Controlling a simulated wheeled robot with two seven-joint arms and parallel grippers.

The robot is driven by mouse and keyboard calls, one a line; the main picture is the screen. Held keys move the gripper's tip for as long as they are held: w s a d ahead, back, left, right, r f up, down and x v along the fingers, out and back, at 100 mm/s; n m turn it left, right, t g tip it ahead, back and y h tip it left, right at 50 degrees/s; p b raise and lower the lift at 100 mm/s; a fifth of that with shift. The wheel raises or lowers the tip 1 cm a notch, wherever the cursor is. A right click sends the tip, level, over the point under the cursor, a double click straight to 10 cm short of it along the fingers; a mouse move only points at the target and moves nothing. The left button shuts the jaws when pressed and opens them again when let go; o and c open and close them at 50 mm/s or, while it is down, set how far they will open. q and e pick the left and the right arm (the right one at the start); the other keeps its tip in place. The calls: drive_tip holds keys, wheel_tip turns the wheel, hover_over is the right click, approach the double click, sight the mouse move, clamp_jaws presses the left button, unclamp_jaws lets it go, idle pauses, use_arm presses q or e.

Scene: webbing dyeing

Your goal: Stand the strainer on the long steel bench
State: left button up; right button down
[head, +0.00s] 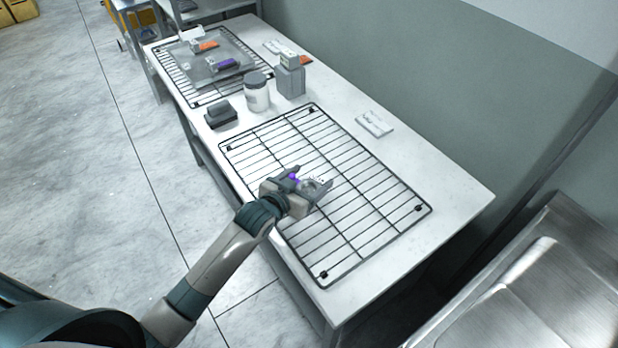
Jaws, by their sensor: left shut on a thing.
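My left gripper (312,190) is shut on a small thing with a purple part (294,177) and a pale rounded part. It is over the near black wire rack on the white-topped table. The fingers hide much of the held thing, so I cannot tell for sure that it is the strainer, nor whether it touches the rack. A steel surface with a raised edge and a sunken area (560,290), possibly the long steel bench, is at the lower right. My right gripper is not in view.
The near wire rack (357,232) lies on the white table (455,197). Behind it stand a white jar (257,97), a grey box (290,82) and a dark block (220,115). A clear tray (196,71) with orange and purple pieces lies on the far rack. A wall runs along the right.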

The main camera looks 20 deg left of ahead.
use_arm(q)
drive_tip(key=shift+f, duration=0.1)
drive_tip(key=o, duration=1.1)
drive_tip(key=shift+c, duration=0.2)
drive_tip(key=b+v, duration=0.2)
drive_tip(key=v, duration=1)
